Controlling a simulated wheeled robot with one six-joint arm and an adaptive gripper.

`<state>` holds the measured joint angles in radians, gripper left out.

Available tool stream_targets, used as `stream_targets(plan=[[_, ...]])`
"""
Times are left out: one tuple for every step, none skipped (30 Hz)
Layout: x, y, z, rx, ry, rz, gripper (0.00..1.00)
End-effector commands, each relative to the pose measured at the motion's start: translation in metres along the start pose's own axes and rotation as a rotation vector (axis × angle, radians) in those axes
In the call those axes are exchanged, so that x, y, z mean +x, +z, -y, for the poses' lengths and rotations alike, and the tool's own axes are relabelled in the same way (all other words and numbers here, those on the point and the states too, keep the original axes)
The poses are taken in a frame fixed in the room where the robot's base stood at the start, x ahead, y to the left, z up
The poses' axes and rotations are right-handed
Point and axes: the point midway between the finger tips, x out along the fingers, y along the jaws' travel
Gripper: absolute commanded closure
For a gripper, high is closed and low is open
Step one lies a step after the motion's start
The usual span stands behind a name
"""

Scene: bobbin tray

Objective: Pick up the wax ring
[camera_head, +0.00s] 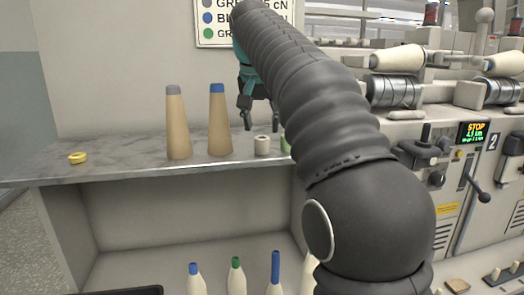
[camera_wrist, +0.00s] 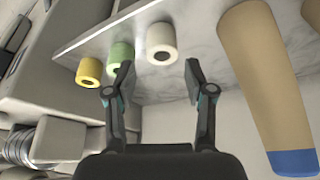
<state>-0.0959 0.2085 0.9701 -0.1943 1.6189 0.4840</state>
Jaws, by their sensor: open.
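A small yellow ring (camera_head: 77,158), which looks like the wax ring, lies flat near the left end of the grey marbled shelf (camera_head: 120,162). It does not show in the wrist view. My gripper (camera_head: 260,116) is open and empty, well to the right of the ring and above the shelf. In the wrist view, its two spread fingers (camera_wrist: 158,68) point towards a small white spool (camera_wrist: 162,43), with no visible contact.
A grey-topped cone (camera_head: 177,122) and a blue-topped cone (camera_head: 219,120) stand between ring and gripper. A green spool (camera_wrist: 120,54) and yellow spool (camera_wrist: 88,72) sit beside the white one. The shelf around the ring is clear. Several bobbins (camera_head: 236,275) stand below.

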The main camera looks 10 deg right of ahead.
Motion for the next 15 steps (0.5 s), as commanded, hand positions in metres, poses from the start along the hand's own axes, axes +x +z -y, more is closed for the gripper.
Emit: stream_targets(plan=[[0.003,0.000,0.000,0.000,0.000,0.000,0.46],[0.004,0.000,0.000,0.000,0.000,0.000,0.46],[0.005,0.000,0.000,0.000,0.000,0.000,0.46],[0.006,0.000,0.000,0.000,0.000,0.000,0.46],[0.007,0.000,0.000,0.000,0.000,0.000,0.46],[0.010,0.000,0.000,0.000,0.000,0.000,0.46],[0.013,0.000,0.001,0.000,0.000,0.000,0.46],[0.016,0.001,0.001,0.000,0.000,0.001,0.46],[0.022,0.001,0.001,0.000,0.001,0.001,0.46],[0.026,0.001,0.002,0.000,0.001,0.002,0.46],[0.030,0.001,0.002,0.000,0.001,0.002,0.46],[0.036,0.001,0.003,0.000,0.000,0.001,0.46],[0.041,0.002,0.003,0.000,0.001,0.002,0.46],[0.045,0.002,0.002,0.000,0.001,0.002,0.46],[0.050,0.002,0.003,0.000,0.000,0.001,0.46]])
